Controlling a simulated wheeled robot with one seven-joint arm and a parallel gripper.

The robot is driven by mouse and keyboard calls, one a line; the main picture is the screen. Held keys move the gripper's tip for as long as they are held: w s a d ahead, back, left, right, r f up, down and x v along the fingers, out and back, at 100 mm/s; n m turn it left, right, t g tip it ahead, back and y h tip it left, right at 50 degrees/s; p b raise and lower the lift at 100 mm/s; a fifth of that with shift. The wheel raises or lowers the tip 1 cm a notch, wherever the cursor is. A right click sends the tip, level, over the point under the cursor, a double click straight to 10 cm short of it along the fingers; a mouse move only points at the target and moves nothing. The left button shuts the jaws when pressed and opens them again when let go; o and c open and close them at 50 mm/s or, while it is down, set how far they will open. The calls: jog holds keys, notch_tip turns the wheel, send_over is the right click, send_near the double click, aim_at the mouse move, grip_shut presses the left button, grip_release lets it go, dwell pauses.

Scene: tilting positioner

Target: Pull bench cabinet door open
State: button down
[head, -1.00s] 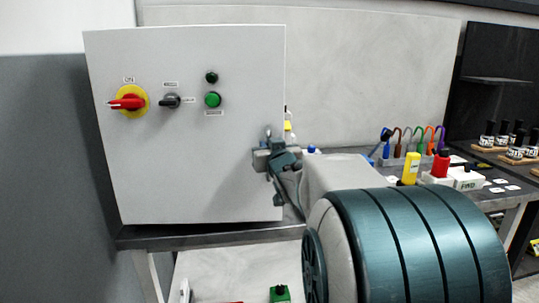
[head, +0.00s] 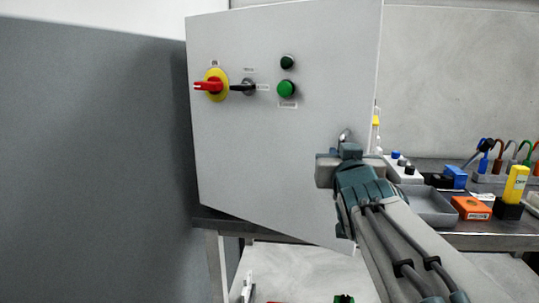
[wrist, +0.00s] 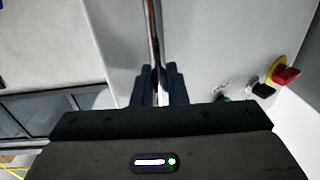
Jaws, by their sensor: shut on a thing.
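The bench cabinet door (head: 260,150) is a light grey panel with a red-and-yellow rotary switch (head: 211,85), a small black switch and green buttons. Its lower edge slopes down to the right and its right side juts toward me past the bench front, so it looks partly open. My gripper (head: 345,145) is at the door's right edge, shut on the metal door handle (head: 345,133), mostly hidden by the fingers. In the wrist view, the handle (wrist: 155,45) runs between the dark fingers, with the door (wrist: 215,40) to the right.
The bench (head: 480,238) to the right holds a grey tray (head: 430,207), an orange box (head: 471,208), a yellow bottle (head: 516,183) and several coloured hooks. A grey partition (head: 90,150) stands close on the left.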

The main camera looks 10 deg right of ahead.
jog(key=shift+r, duration=0.15)
jog(key=c, duration=1.6)
grip_release()
jog(key=shift+a, duration=0.1)
jog(key=shift+o, duration=0.2)
jog(key=shift+w, duration=0.1)
